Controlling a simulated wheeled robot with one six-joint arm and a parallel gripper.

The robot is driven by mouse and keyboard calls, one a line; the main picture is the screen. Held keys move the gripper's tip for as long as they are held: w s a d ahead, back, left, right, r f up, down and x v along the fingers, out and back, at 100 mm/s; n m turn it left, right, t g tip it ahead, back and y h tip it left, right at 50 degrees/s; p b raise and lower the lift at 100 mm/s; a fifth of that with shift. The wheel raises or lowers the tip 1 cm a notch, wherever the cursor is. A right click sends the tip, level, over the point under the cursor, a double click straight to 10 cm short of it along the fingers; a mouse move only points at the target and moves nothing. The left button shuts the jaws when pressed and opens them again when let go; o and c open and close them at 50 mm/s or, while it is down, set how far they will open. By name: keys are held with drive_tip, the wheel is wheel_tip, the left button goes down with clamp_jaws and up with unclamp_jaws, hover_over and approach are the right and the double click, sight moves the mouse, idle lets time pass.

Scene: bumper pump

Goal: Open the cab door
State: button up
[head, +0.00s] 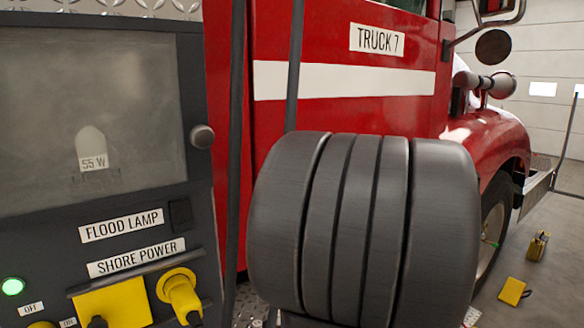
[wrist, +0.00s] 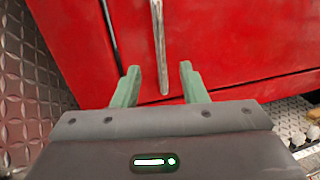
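The red cab side (head: 340,112) with a white stripe and a "TRUCK 7" plate (head: 376,39) fills the middle of the head view. I see no open gap in it; the door looks closed. In the wrist view my gripper (wrist: 159,72) is open, its green fingers pointing at the red panel (wrist: 230,35). A pale upright bar (wrist: 159,40), perhaps a handle, shows between the fingers, with gaps on both sides. I cannot tell how deep it sits between them. My gripper is hidden in the head view behind my large grey arm links.
A grey panel with a "FLOOD LAMP" label (head: 121,225), and yellow plugs (head: 180,292), stands at the left. Mirrors (head: 494,47) and a wheel (head: 494,235) are at the right. Yellow blocks (head: 513,291) lie on the floor. Diamond plate (wrist: 25,70) borders the wrist view's left.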

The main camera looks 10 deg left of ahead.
drive_tip(key=p+x, duration=0.3)
drive_tip(key=x, duration=1)
drive_tip(key=shift+w+a+f, duration=0.1)
drive_tip(key=shift+a, duration=0.05)
clamp_jaws()
